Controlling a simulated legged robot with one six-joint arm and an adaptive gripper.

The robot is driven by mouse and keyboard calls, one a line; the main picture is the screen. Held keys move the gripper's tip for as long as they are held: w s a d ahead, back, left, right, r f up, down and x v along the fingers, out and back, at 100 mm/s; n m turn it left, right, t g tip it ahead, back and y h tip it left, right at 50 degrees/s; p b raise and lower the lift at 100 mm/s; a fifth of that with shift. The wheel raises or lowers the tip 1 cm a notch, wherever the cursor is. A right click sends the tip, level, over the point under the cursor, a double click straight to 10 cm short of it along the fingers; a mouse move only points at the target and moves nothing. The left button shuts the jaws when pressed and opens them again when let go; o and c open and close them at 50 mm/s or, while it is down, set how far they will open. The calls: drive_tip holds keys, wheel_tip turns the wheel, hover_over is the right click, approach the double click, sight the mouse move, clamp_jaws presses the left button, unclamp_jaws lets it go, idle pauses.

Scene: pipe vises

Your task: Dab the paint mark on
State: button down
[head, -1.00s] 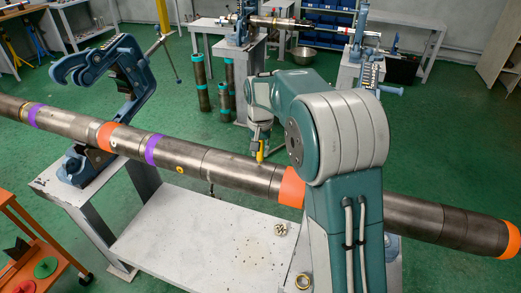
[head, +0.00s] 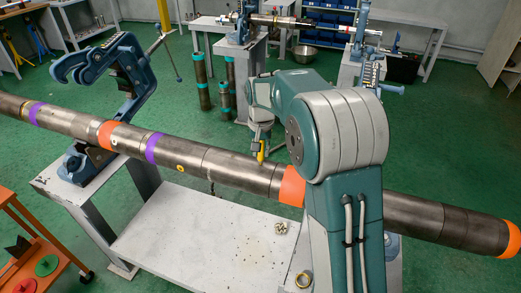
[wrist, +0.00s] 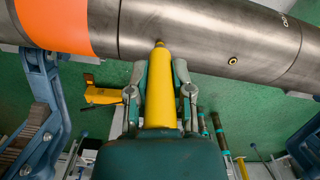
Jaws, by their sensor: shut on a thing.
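My gripper (wrist: 160,92) is shut on a yellow paint marker (wrist: 159,85), which also shows at the far side of the pipe in the head view (head: 261,151). The marker's narrow tip overlaps the pipe (wrist: 205,35) in the wrist view; I cannot tell whether it touches. The long steel pipe (head: 225,168) runs across the head view with orange and purple bands. A small yellow ring with a dark centre (head: 180,169) is on its near side. A brass-coloured ring (wrist: 233,61) shows right of the tip in the wrist view. No fresh paint dab is discernible at the tip.
A blue pipe vise (head: 128,75) stands open at the left. Several green-banded pipes (head: 202,85) stand on the floor behind.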

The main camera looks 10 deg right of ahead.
idle(0.4)
drive_tip(key=shift+r, duration=3.5)
drive_tip(key=shift+f, duration=0.1)
